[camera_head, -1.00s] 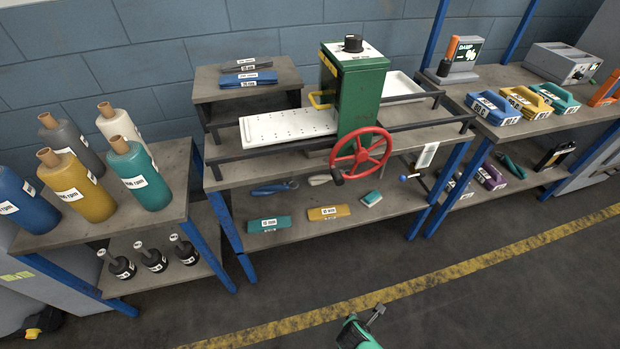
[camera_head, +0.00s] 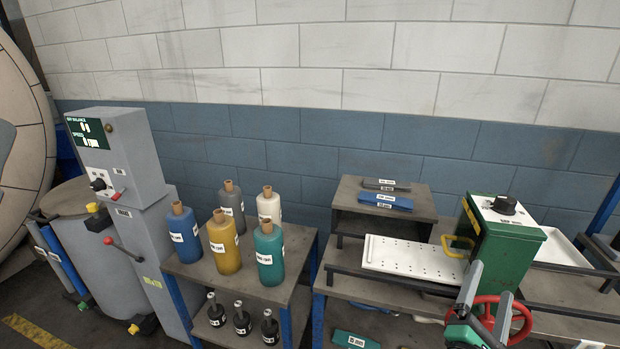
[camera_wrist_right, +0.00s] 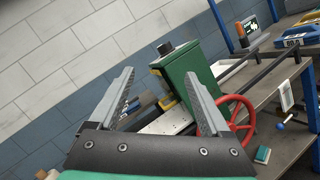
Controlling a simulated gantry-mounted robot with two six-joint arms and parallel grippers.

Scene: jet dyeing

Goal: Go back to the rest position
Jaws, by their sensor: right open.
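My right gripper (camera_head: 487,296) is at the lower right of the head view, in front of the green machine (camera_head: 503,250) and its red handwheel (camera_head: 512,316). Its two grey fingers point up and are apart, with nothing between them. In the right wrist view the open fingers (camera_wrist_right: 166,105) frame the white perforated plate and the green machine (camera_wrist_right: 190,84); the red handwheel (camera_wrist_right: 236,118) is just right of the right finger. My left gripper is in neither view.
A bench (camera_head: 292,300) with several coloured bottles stands left of the machine's table. A grey control box (camera_head: 118,155) is further left. A small raised shelf (camera_head: 340,213) holds black and blue flat pieces. A white perforated plate (camera_head: 412,258) lies beside the machine.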

